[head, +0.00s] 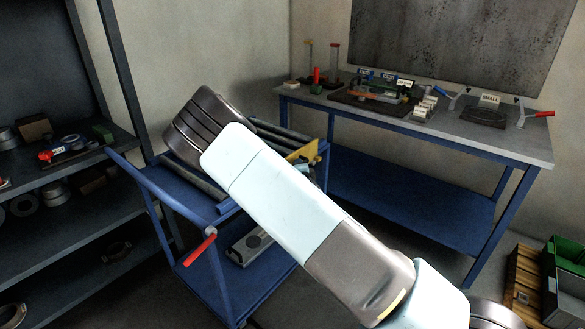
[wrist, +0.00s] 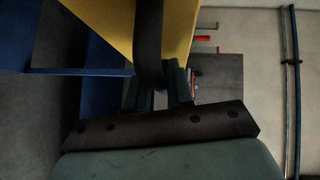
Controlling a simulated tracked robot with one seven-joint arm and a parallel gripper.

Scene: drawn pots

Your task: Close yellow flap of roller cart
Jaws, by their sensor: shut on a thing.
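The blue roller cart (head: 178,193) stands left of centre in the head view, partly hidden behind my arm. Its yellow flap (head: 303,153) shows as a small tilted piece at the cart's right end. In the wrist view the yellow flap (wrist: 105,22) fills the top middle, with a dark bar across it. My gripper (wrist: 162,80) is at the flap's lower edge and is shut on it. The exact contact is dark and partly hidden. My arm hides most of the gripper in the head view.
A red-ended handle (head: 200,250) sticks out at the cart's front. A blue workbench (head: 440,140) with tools stands behind at right. Dark shelves (head: 60,215) stand close on the left. Green and wooden crates (head: 562,290) are at lower right.

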